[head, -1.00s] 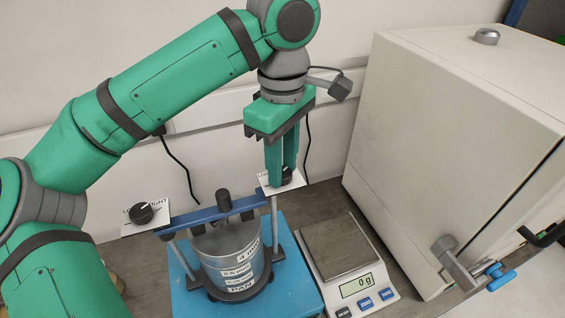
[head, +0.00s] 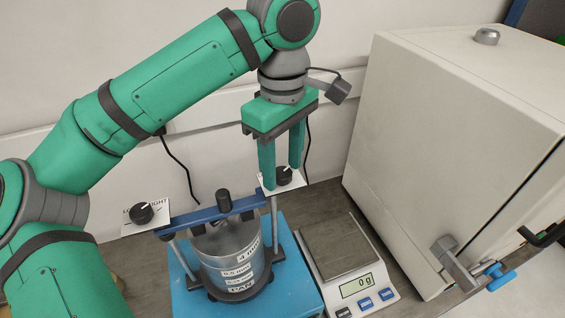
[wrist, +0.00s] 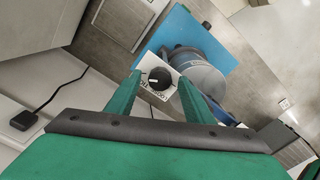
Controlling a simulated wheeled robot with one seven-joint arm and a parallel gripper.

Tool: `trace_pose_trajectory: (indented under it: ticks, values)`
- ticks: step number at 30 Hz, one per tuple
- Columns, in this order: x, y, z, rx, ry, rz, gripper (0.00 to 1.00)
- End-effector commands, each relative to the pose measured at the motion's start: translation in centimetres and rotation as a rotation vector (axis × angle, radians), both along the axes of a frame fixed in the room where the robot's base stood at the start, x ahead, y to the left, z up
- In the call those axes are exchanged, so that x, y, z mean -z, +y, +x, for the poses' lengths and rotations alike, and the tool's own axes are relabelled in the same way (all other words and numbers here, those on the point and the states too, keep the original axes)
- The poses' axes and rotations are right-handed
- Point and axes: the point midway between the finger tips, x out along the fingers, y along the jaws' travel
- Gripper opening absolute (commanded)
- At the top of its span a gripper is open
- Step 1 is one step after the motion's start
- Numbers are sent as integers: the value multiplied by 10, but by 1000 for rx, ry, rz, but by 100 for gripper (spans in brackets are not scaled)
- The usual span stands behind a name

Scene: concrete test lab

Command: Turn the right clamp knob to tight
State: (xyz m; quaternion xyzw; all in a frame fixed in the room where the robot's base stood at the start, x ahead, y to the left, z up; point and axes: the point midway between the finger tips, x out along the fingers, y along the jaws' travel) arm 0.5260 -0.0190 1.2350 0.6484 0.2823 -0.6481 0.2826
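The right clamp knob (head: 284,176) is a black dial with a white pointer line, on a white label plate at the right end of the blue clamp bar (head: 215,213). In the wrist view the knob (wrist: 159,78) sits between my fingers, its pointer line lying roughly across the picture. My gripper (head: 281,177) points down over the knob, open, with one finger on each side and visible gaps. The plate's lettering is partly hidden, so I cannot tell the exact setting. The left clamp knob (head: 142,212) has its pointer up and right, towards TIGHT.
A clear sieve pan stack (head: 230,262) stands under the bar on a blue base (head: 292,285). A scale (head: 345,262) reading 0 g is to the right, beside a large cream oven (head: 440,140). A wall is close behind.

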Motion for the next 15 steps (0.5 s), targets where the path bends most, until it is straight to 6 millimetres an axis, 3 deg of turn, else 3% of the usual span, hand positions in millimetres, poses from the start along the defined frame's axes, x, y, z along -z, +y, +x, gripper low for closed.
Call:
trace_pose_trajectory:
  ticks: [8,15]
  values:
    - [-5,0,0,-1,-1,1,48]
    - [-42,0,1,-3,-3,2,48]
